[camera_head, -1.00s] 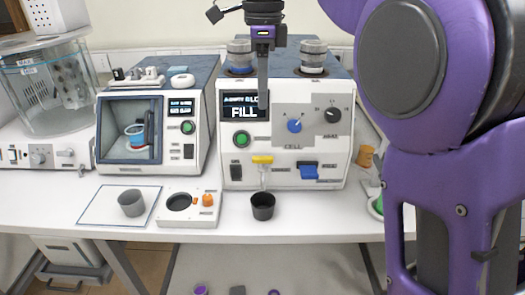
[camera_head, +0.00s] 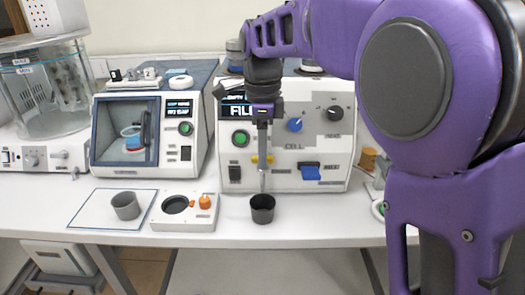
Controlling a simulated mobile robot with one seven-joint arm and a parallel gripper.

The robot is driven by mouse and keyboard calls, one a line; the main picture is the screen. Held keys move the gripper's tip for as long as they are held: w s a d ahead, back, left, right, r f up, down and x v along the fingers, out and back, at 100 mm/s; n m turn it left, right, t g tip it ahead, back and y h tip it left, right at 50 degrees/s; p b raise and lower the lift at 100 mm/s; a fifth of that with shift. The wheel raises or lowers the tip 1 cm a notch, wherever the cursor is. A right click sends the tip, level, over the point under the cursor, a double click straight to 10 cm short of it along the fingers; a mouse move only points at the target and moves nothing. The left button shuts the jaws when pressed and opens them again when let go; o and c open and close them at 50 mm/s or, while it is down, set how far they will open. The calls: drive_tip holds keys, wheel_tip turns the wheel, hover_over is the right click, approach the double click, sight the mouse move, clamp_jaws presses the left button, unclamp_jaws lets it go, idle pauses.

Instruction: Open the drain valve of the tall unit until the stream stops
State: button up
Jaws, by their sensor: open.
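The tall unit (camera_head: 225,150) is the white bench device in the middle, with a lit display reading "FILL" (camera_head: 237,110). A yellow valve handle (camera_head: 270,160) sits low on its front, above a thin spout or stream (camera_head: 262,182); I cannot tell which. A black cup (camera_head: 262,210) stands below it on the bench. My gripper (camera_head: 263,152) points down in front of the unit's face, with its fingers open. The fingers cover the middle of the yellow handle, which shows on both sides. I cannot tell whether they touch it.
A blue lever (camera_head: 310,171), blue knob (camera_head: 295,124) and green button (camera_head: 240,138) are close by on the front. Left are a smaller tester (camera_head: 185,150), a white block (camera_head: 183,222) and a grey cup (camera_head: 126,207). The front bench strip is mostly free.

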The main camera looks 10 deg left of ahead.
clamp_jaws()
drive_tip(key=shift+r+p, duration=0.1)
drive_tip(key=shift+p, duration=0.2)
drive_tip(key=n+p, duration=0.3)
drive_tip(key=shift+r+n, duration=0.1)
drive_tip(key=shift+n, duration=0.3)
drive_tip(key=n+p, duration=0.3)
drive_tip(key=n, duration=0.2)
drive_tip(key=shift+n, duration=0.3)
drive_tip(key=n+p, duration=0.2)
drive_tip(key=n, duration=0.2)
drive_tip(key=shift+f+n, duration=0.2)
drive_tip(key=shift+n, duration=2)
